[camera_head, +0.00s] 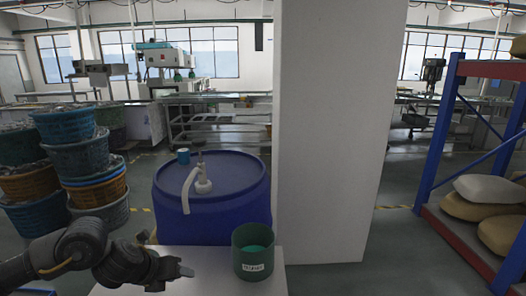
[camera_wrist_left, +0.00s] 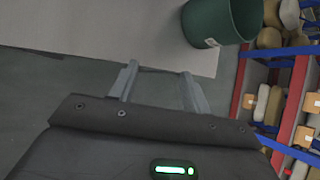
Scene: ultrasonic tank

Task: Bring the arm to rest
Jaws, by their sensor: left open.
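My left arm comes in from the left in the head view, and its gripper (camera_head: 184,272) is just above the white table (camera_head: 215,283), left of a green cup (camera_head: 253,263) with a white label. In the left wrist view the two fingers of this gripper (camera_wrist_left: 160,88) are spread apart with nothing between them. The green cup (camera_wrist_left: 216,24) shows there at the top, beyond the fingers and apart from them. The cup stands upright on the table and has something lighter green inside. My right gripper does not show.
A large blue drum (camera_head: 230,205) with a white pump stands behind the table. A white pillar (camera_head: 335,130) rises to its right. Stacked baskets (camera_head: 75,150) stand at the left. A blue and red shelf (camera_head: 440,225) with sacks is at the right. Floor between pillar and shelf is clear.

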